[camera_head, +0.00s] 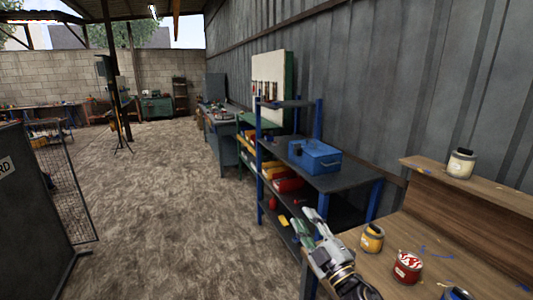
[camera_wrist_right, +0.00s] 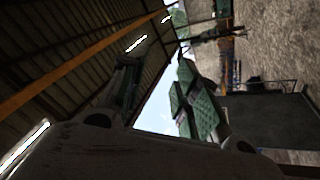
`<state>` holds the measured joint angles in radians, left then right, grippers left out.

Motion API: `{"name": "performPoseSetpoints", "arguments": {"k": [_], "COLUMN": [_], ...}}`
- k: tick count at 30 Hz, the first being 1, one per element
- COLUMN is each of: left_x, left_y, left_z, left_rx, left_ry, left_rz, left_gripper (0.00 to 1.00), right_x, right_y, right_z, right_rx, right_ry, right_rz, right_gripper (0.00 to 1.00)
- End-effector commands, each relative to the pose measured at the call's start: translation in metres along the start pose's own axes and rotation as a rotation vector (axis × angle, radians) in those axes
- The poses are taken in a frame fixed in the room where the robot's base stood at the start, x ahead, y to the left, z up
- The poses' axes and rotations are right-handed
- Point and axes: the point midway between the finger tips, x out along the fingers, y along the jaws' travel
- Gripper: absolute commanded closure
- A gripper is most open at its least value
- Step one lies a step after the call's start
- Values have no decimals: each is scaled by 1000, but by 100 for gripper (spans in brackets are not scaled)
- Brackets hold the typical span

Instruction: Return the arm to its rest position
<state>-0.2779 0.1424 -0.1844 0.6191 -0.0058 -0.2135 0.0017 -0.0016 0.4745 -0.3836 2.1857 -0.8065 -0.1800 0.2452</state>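My right gripper (camera_head: 307,221) reaches in from the bottom of the head view, beside the wooden workbench (camera_head: 378,264) and in front of the blue-framed shelf. In the right wrist view its two fingers stand apart, with sky and roof between them (camera_wrist_right: 156,88). The gripper is open and holds nothing. The green padded face of one finger shows clearly. My left gripper and left arm are not in view.
On the workbench stand a yellow can (camera_head: 372,238), a red-and-white can (camera_head: 407,267) and a cream can (camera_head: 461,163). A blue toolbox (camera_head: 314,156) sits on the shelf (camera_head: 350,178). A mesh fence panel (camera_head: 68,190) stands left. The floor between is clear.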

Motion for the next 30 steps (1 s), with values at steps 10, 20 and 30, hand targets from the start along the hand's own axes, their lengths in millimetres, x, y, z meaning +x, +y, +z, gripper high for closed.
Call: {"name": "performPoseSetpoints", "arguments": {"k": [10,20,30], "left_x": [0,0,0], "left_y": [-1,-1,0], "left_z": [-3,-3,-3], "left_rx": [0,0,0], "left_ry": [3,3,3], "left_rz": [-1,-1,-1], "left_gripper": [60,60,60], "right_x": [-45,-116,-210], "right_y": [-9,-45,-97], "right_z": [71,126,148], "right_rx": [225,420,604], "right_ry": [-384,-755,-1122], "right_rz": [34,-20,-159], "right_gripper": [68,68,68]}}
